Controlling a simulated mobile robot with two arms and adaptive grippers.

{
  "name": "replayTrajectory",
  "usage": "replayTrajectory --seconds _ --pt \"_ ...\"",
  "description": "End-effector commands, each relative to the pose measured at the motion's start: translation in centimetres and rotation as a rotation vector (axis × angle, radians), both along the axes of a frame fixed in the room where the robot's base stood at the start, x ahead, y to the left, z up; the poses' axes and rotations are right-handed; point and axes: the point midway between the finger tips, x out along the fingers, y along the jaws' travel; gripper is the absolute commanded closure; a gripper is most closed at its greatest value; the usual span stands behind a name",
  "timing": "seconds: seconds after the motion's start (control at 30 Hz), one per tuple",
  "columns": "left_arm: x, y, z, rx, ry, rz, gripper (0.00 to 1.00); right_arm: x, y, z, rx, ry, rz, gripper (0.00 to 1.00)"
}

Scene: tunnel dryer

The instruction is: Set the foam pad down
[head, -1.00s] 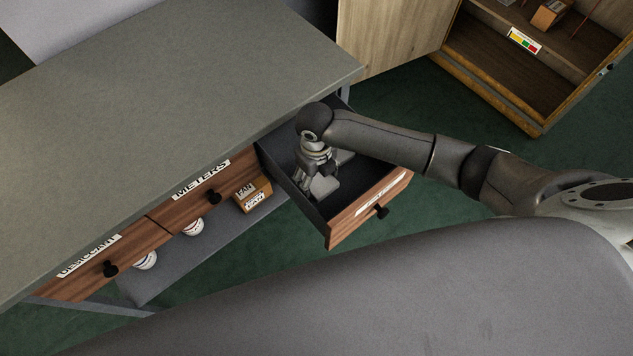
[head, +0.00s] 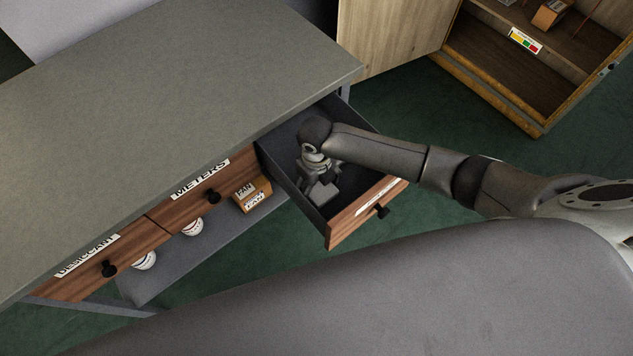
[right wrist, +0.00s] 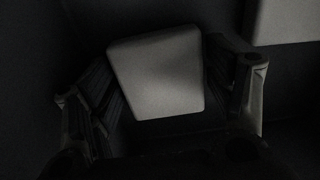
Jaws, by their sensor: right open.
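A light grey foam pad (head: 326,193) is inside the open drawer (head: 350,222), under my right gripper (head: 317,183). In the right wrist view the pad (right wrist: 157,75) is a pale rounded block between the two fingers of my right gripper (right wrist: 165,95). The fingers stand open, with a narrow dark gap showing on the left; whether the right finger touches the pad is hard to tell. The pad seems to lie flat at the drawer's floor, but the view is dark. My left gripper is not in view.
A second pale block (right wrist: 290,20) lies beyond the right finger. The grey worktop (head: 180,110) overhangs the drawer's back. Closed wooden drawers, one labelled METERS (head: 201,179), are to the left. An open cabinet (head: 530,70) stands at the upper right.

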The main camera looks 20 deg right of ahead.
Motion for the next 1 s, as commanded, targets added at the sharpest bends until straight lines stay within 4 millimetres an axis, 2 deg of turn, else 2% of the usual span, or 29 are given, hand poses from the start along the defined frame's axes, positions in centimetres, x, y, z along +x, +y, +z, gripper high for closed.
replayTrajectory --seconds 0.13,0.27,0.7,0.83,1.0 --pt "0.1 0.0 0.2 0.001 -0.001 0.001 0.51 0.0 0.0 0.3 0.000 0.000 0.000 0.25" --pt "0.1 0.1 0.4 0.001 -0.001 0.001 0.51 0.1 0.0 1.7 0.001 -0.003 0.001 0.25" --pt "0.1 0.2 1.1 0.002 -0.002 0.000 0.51 0.1 0.0 10.5 0.001 -0.003 0.001 0.25" --pt "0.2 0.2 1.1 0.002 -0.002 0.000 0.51 0.1 0.1 11.8 0.001 -0.001 0.000 0.25" --pt "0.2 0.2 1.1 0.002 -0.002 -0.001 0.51 0.0 0.0 12.3 0.000 0.001 0.000 0.25"
